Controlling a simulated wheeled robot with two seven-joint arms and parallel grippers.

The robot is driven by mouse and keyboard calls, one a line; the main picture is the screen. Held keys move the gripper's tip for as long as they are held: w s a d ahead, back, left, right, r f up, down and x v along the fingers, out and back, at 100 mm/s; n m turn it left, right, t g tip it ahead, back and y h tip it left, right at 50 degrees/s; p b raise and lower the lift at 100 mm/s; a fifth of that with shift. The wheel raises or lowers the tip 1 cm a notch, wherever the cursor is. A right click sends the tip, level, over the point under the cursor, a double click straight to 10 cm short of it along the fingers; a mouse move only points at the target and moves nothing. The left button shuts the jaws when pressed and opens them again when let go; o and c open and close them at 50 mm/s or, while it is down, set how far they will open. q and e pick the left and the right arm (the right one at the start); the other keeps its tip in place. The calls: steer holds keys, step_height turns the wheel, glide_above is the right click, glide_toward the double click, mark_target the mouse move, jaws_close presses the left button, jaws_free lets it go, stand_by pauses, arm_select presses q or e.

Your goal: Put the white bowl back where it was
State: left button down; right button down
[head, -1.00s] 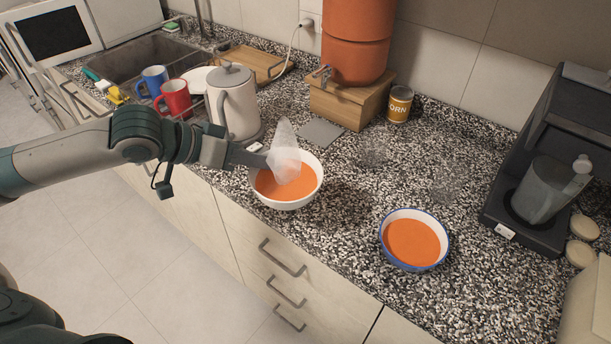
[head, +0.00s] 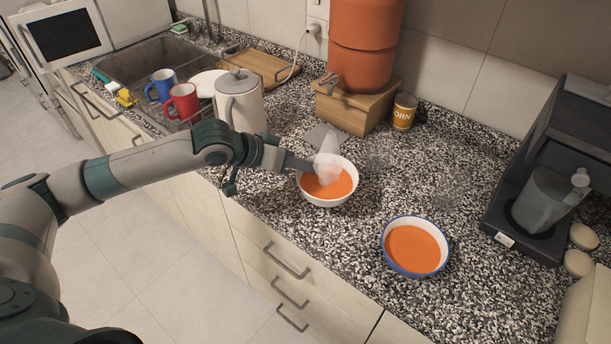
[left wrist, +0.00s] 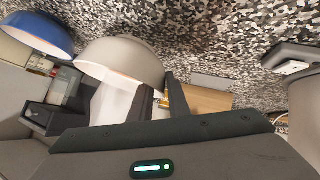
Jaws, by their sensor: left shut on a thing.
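The white bowl (head: 328,202) with orange contents is at my left gripper (head: 312,166), over the counter left of the blue-rimmed bowl. The gripper is shut on the bowl's left rim. Whether the bowl touches the counter I cannot tell. A translucent whitish shape (head: 328,152) stands over the bowl by the fingertips; I cannot tell what it is. In the left wrist view the white bowl (left wrist: 120,62) lies beside the dark finger of my left gripper (left wrist: 150,98). My right gripper is not in view.
A blue-rimmed bowl (head: 415,248) of orange contents sits at the right. A kettle (head: 240,105), red mug (head: 182,102) and blue mug (head: 161,84) stand at the left. A corn can (head: 404,112) and wooden stand (head: 352,108) are behind. A coffee machine (head: 540,190) is right.

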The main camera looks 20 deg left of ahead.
arm_select(q)
steer(key=shift+f, duration=0.2)
step_height(320, 180, down, 3)
steer(key=shift+f+p, duration=0.15)
steer(key=shift+p, duration=0.5)
steer(key=shift+f, duration=0.1)
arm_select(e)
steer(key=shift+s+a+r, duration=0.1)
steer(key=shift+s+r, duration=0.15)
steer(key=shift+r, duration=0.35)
arm_select(q)
steer(key=c, duration=1.7)
jaws_free()
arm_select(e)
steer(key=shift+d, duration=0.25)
